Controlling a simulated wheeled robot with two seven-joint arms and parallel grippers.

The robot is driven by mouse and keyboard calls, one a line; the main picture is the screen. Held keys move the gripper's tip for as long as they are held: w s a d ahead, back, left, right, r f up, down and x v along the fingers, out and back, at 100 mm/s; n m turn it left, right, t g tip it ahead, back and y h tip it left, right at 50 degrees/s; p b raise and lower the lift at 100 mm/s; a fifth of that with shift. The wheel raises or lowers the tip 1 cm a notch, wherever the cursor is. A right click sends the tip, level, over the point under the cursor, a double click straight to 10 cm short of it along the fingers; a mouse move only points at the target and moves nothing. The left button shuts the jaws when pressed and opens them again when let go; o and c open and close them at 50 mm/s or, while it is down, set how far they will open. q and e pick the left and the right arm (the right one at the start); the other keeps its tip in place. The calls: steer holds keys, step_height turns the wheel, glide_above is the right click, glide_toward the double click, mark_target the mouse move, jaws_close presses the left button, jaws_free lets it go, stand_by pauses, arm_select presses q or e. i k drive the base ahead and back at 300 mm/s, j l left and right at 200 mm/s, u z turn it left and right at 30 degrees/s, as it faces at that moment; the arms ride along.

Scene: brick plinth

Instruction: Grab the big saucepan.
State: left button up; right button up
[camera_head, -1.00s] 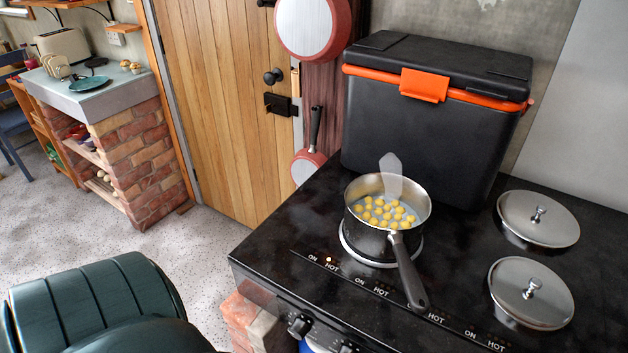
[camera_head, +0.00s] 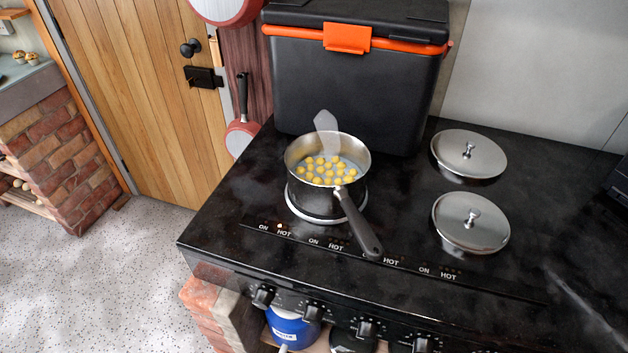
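A steel saucepan (camera_head: 327,171) with a long dark handle (camera_head: 359,224) stands upright on the left part of the black stovetop (camera_head: 390,190). It holds several yellow round pieces in pale liquid, and a translucent spatula-like shape (camera_head: 326,121) rises at its far rim. A larger red pan (camera_head: 225,8) hangs at the top edge, partly cut off. A smaller red pan (camera_head: 241,136) with a dark handle hangs below it by the door. I cannot tell which pan is the big saucepan. Neither of my grippers shows in the view.
A black cool box (camera_head: 350,90) with an orange latch stands behind the saucepan. Two round steel lids (camera_head: 469,152) (camera_head: 471,223) lie on the stovetop's right. Knobs line its front, with a blue pot (camera_head: 292,327) below. Speckled floor (camera_head: 110,275) is clear at left.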

mark_target(328, 167)
steer(key=j+z, duration=0.2)
steer(key=z, duration=0.4)
steer(key=j+z, duration=0.2)
steer(key=k+j+z, duration=0.15)
steer(key=j, duration=0.2)
steer(key=k+j+z, duration=0.2)
steer(key=k+j, duration=0.15)
steer(key=j, duration=0.25)
steer(key=k+j, duration=0.1)
steer(key=j, duration=0.3)
steer(key=k+j+z, duration=0.1)
steer(key=j, duration=0.3)
steer(key=k, duration=0.05)
